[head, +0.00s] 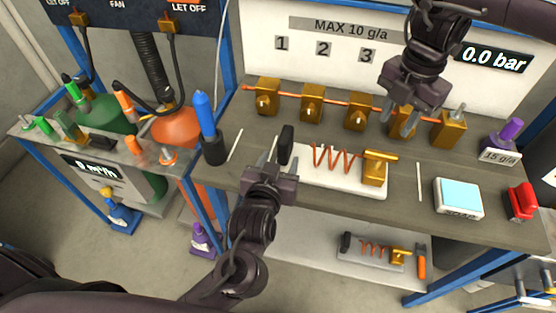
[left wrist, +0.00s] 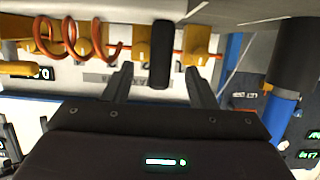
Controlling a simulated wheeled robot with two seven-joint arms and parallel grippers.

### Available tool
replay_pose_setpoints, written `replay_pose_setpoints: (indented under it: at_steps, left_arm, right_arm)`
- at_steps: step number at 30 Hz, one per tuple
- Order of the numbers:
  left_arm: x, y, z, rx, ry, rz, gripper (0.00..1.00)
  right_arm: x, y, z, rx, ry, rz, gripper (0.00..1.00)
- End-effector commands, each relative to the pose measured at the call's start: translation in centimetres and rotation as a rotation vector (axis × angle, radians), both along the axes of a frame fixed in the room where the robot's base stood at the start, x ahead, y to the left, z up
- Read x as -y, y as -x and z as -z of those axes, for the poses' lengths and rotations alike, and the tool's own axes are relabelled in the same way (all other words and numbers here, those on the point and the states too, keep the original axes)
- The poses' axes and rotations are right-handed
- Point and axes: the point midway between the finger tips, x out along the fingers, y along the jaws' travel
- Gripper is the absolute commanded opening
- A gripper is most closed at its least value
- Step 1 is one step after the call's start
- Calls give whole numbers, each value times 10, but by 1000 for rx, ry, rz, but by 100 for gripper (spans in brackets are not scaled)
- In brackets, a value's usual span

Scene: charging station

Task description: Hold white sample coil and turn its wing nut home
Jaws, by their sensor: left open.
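The white sample coil has a white base plate (head: 330,183), a copper coil (head: 338,158), a black upright handle (head: 287,143) at its left end and a brass block (head: 374,174) at its right end. A brass wing nut (head: 381,155) sits on top of that block. My left gripper (head: 282,153) is open with its fingers on either side of the black handle; the left wrist view shows the handle (left wrist: 160,55) between the fingers, with gaps on both sides. My right gripper (head: 403,124) is open, over the back row of brass valves, away from the wing nut.
Several brass valves (head: 312,102) line a copper pipe at the back of the bench. A blue-topped black cylinder (head: 206,125) stands left. A scale (head: 459,197), a red item (head: 522,201) and a purple-topped bottle (head: 508,134) stand right. Another coil (head: 375,248) lies on the lower shelf.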

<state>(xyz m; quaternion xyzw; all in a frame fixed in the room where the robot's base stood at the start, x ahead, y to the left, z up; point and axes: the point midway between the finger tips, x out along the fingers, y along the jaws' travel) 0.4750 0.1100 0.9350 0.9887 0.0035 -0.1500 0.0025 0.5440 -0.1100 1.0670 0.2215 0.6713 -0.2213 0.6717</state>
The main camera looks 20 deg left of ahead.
Motion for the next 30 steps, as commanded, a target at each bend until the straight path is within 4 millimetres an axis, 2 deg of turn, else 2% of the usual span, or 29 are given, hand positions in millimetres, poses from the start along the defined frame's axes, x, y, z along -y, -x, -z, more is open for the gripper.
replay_pose_setpoints:
  at_steps: [12,18,25,26,30]
  left_arm:
    - [-1,-58,16,3,-4,0,52]
    - [-1,-69,20,2,-4,0,52]
    - [-1,-69,20,2,-3,1,52]
    - [-1,-69,20,2,-4,1,50]
    - [-1,-69,20,2,-4,1,32]
  right_arm:
    - [0,0,0,0,0,0,36]
    - [0,0,0,0,0,0,36]
    - [0,0,0,0,0,0,36]
    - [0,0,0,0,0,0,36]
    - [0,0,0,0,0,0,36]
